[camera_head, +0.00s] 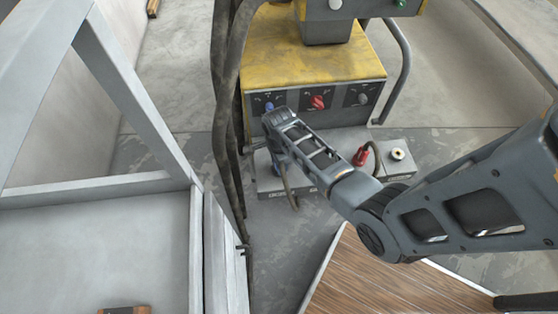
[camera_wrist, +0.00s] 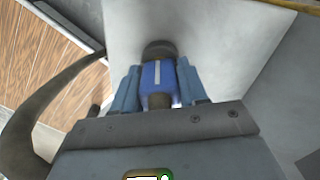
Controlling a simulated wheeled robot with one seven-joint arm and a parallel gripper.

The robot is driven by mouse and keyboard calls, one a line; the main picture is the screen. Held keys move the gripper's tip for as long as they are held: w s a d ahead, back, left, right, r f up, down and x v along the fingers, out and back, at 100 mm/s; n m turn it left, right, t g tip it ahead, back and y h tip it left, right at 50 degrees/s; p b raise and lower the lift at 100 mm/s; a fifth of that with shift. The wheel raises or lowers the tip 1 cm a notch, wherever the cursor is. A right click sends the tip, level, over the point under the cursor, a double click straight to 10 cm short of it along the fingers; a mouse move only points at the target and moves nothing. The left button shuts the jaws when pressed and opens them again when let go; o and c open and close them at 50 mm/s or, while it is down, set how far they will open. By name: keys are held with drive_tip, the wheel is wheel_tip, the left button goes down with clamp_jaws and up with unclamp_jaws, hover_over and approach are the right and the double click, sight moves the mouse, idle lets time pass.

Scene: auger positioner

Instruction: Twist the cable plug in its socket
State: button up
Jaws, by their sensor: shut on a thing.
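In the wrist view, a blue cable plug (camera_wrist: 158,75) with a white stripe sits between the two light-blue fingers of my gripper (camera_wrist: 158,88). The fingers press on it from both sides. A dark collar (camera_wrist: 160,49) is at the plug's far end, against a pale grey surface. In the head view, my gripper (camera_head: 279,160) is at the left part of a low grey socket box (camera_head: 330,144), below the yellow machine. My arm hides most of the plug there. The socket under the plug is hidden, so I cannot tell how it is seated.
A dark cable (camera_wrist: 28,118) curves at the wrist view's left. On the box's right are a red plug (camera_head: 360,156) with its own cable and a round pale fitting (camera_head: 397,154). The yellow machine (camera_head: 310,62) with knobs stands behind. A wooden surface (camera_head: 375,280) lies in front.

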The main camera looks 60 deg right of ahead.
drive_tip(key=o, duration=1.2)
wheel_tip(320, 180, up, 8)
drive_tip(key=shift+f+p, duration=0.1)
drive_tip(key=shift+p, duration=0.55)
